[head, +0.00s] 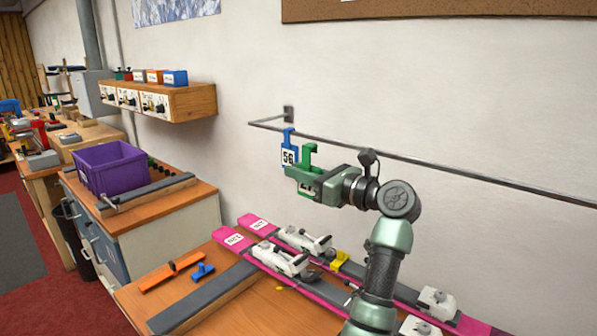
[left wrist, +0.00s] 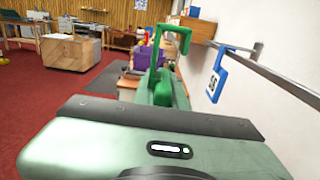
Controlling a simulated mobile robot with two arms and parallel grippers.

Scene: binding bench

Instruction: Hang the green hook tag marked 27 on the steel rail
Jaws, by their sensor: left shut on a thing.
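The green hook tag (head: 309,153) is held in my left gripper (head: 303,181), hook upward; its number cannot be read. In the left wrist view the green tag (left wrist: 163,88) stands upright beyond the gripper body, its hook opening downward. The steel rail (head: 420,161) runs along the white wall. It also shows in the left wrist view (left wrist: 285,80), right of the green tag. The tag's hook appears apart from the rail. A blue hook tag marked 56 (head: 288,156) hangs on the rail, just left of the green tag in the head view. My right gripper is not in view.
Pink skis (head: 262,226) with white bindings lie on the wooden bench below, beside orange (head: 170,273) and blue (head: 203,271) pieces. A purple crate (head: 112,168) stands on a cabinet at left. A wall shelf (head: 185,101) holds several small boxes. The rail right of the blue tag looks free.

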